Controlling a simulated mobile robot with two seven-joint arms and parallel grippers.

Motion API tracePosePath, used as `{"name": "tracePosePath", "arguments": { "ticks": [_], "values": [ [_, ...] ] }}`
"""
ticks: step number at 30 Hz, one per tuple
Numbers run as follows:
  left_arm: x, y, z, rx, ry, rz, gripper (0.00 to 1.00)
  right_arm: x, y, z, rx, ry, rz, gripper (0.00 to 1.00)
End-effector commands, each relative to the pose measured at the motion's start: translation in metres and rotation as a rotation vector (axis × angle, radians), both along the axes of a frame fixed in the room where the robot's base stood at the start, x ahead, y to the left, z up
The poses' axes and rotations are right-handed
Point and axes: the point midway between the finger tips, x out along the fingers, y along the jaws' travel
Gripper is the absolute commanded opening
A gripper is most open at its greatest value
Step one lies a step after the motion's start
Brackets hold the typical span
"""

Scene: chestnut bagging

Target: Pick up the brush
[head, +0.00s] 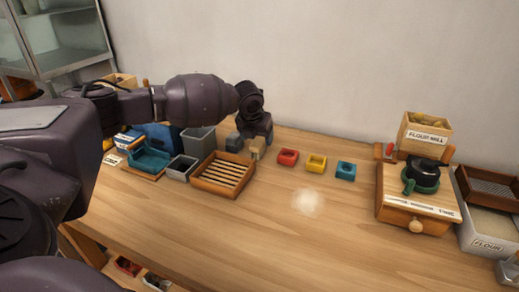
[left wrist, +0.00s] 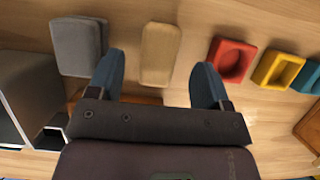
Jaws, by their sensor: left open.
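My left gripper (head: 255,138) reaches down over the back of the table, and in the left wrist view (left wrist: 158,64) its two blue fingers are apart with nothing between the pads. A tan block (head: 257,149) lies on the table just beyond the fingertips; in the left wrist view this tan block (left wrist: 160,52) lines up with the gap. It may be the brush, but no bristles show clearly. My right gripper is not in view.
Red (head: 288,157), yellow (head: 316,163) and blue (head: 345,170) small trays stand to the right. A slatted wooden tray (head: 224,187) and grey bins (head: 199,140) stand left. White powder (head: 306,202) lies mid-table. A flour mill (head: 417,205) stands right. The front middle is clear.

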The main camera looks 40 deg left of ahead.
Motion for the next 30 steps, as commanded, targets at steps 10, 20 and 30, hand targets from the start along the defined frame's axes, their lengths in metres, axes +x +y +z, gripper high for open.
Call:
{"name": "tracePosePath", "arguments": {
  "ticks": [10,20,30],
  "values": [
    [0.010,0.003,-0.039,-0.001,0.003,0.001,0.72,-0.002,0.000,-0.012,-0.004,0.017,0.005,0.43],
    [0.016,0.005,-0.048,0.000,-0.001,0.001,0.72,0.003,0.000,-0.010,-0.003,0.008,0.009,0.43],
    [0.016,0.005,-0.048,0.000,-0.001,0.001,0.25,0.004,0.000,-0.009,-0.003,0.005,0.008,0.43]
  ]
}}
